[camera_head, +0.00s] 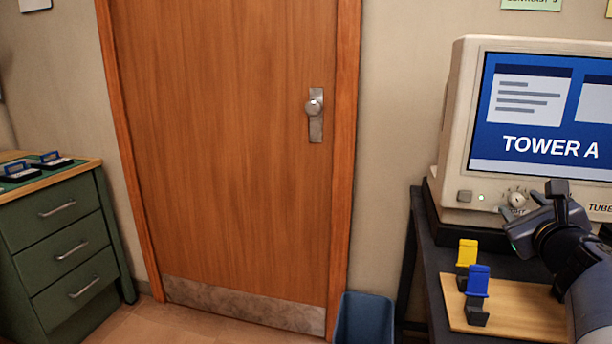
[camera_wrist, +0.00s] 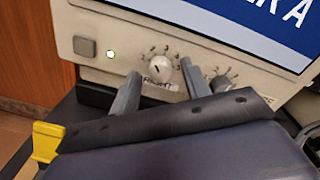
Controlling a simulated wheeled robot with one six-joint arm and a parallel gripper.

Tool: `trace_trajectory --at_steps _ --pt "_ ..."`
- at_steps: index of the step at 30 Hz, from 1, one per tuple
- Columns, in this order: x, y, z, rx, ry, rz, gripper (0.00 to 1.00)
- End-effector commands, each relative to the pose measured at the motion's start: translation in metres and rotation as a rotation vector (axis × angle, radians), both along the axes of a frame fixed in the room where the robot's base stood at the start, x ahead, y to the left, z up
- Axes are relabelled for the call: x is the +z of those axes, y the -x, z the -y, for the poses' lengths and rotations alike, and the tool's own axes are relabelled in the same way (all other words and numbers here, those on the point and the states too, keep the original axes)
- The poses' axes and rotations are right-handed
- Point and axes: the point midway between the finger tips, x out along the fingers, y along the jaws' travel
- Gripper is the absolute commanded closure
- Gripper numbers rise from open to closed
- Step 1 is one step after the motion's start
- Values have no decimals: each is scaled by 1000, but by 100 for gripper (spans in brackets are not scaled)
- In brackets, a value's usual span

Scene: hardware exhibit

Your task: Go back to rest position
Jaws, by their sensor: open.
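My gripper (camera_head: 533,215) is at the right in the head view, in front of the lower part of a beige monitor (camera_head: 455,130). In the wrist view my gripper (camera_wrist: 162,85) is open, with its two fingers apart. A white knob (camera_wrist: 161,69) on the monitor's front panel shows between and beyond the fingertips. I cannot tell whether the fingers touch it. Nothing is held between them.
The monitor stands on a dark desk (camera_head: 425,220). A wooden board (camera_head: 530,318) there carries a yellow holder (camera_head: 467,252) and a blue holder (camera_head: 478,281). A blue bin (camera_head: 364,318) stands beside the desk. A closed wooden door (camera_head: 225,150) and green drawers (camera_head: 65,245) are further left.

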Motion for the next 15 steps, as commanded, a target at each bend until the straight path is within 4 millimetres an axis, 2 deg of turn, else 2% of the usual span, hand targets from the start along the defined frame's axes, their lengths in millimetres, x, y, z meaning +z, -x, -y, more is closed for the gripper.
trace_trajectory --at_steps 2,15 --pt "5 0 0 0 -80 19 55" --pt "3 0 1 -1 -488 123 55"
